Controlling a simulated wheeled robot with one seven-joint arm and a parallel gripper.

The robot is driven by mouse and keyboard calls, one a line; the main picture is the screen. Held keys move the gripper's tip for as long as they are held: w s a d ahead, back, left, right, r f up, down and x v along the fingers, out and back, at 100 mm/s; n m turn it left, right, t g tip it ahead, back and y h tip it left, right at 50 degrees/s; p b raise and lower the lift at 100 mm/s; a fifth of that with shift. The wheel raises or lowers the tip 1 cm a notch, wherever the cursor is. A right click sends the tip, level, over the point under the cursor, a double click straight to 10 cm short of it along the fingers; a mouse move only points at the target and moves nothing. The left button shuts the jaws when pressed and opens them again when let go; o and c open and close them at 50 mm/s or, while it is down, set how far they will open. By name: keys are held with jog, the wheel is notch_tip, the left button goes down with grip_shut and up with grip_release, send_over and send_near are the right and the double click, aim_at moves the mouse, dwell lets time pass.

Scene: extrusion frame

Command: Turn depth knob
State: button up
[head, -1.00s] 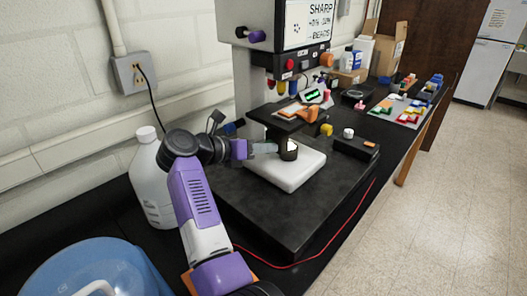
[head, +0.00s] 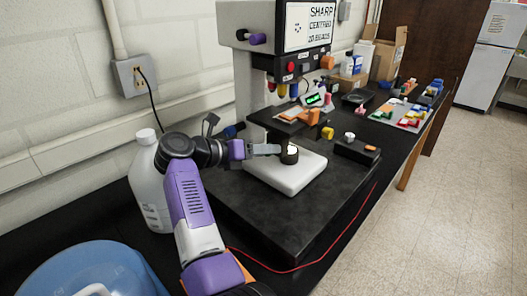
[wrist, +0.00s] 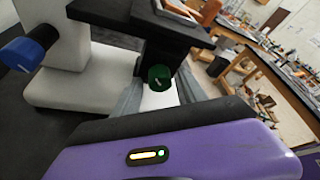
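I cannot tell for sure which knob is the depth knob. A dark green round knob (wrist: 159,77) with a pale pointer mark sits on a black block, centred ahead of my gripper (wrist: 160,96) in the wrist view. The grey fingers are spread apart on either side, with a gap showing between them; contact with the knob cannot be seen. In the head view my gripper (head: 275,150) reaches right over the machine's white base (head: 290,180), its fingertips at a dark upright cylinder (head: 289,155). A blue knob (wrist: 28,49) stands out at the left in the wrist view.
A black stage (head: 290,119) overhangs just behind the fingers. A black box (head: 357,150) stands right of the base. A white jug (head: 150,185) is beside my arm, and a blue-lidded container (head: 75,275) is at front left. A red cable (head: 300,267) lies in front.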

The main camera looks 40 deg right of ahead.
jog(key=shift+a, duration=0.1)
jog(key=b+v, duration=0.2)
jog(key=v, duration=0.5)
jog(key=shift+a, duration=0.25)
jog(key=shift+r, duration=0.15)
dwell(0.9)
